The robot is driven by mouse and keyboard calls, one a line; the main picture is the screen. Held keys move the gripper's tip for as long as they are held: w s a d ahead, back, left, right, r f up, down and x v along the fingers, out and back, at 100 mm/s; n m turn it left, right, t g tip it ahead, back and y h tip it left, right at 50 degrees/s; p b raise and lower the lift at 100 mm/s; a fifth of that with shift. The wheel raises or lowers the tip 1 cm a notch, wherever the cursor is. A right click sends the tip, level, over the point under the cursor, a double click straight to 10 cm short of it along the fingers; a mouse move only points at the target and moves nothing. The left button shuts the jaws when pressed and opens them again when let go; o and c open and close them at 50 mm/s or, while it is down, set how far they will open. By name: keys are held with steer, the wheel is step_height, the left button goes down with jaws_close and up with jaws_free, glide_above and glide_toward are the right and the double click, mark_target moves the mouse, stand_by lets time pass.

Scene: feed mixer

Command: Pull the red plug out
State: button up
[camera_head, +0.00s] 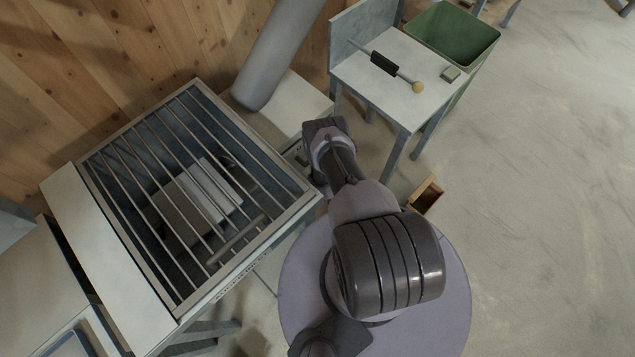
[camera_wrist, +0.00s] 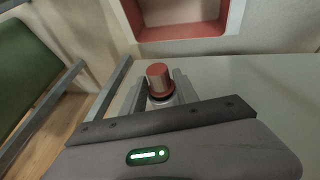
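The red plug (camera_wrist: 159,76) is a short round red cap on a darker collar, in the middle of the wrist view. My gripper (camera_wrist: 160,86) has its two grey fingers apart, one on each side of the plug. I cannot tell whether the fingers touch it. In the head view my gripper (camera_head: 322,128) is mostly hidden by my wrist, beside the right end of the mixer, and the plug is not visible there.
The barred mixer (camera_head: 185,87) stands left of my arm. A red-framed opening (camera_wrist: 180,33) is above the plug. The floor on the right is clear.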

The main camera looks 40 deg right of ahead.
steer(key=c, duration=0.4)
steer(key=o, duration=0.6)
jaws_close()
steer(key=shift+s, duration=0.15)
steer(key=s+d+p, duration=0.1)
steer(key=s, duration=0.5)
steer(key=shift+s+f, duration=0.35)
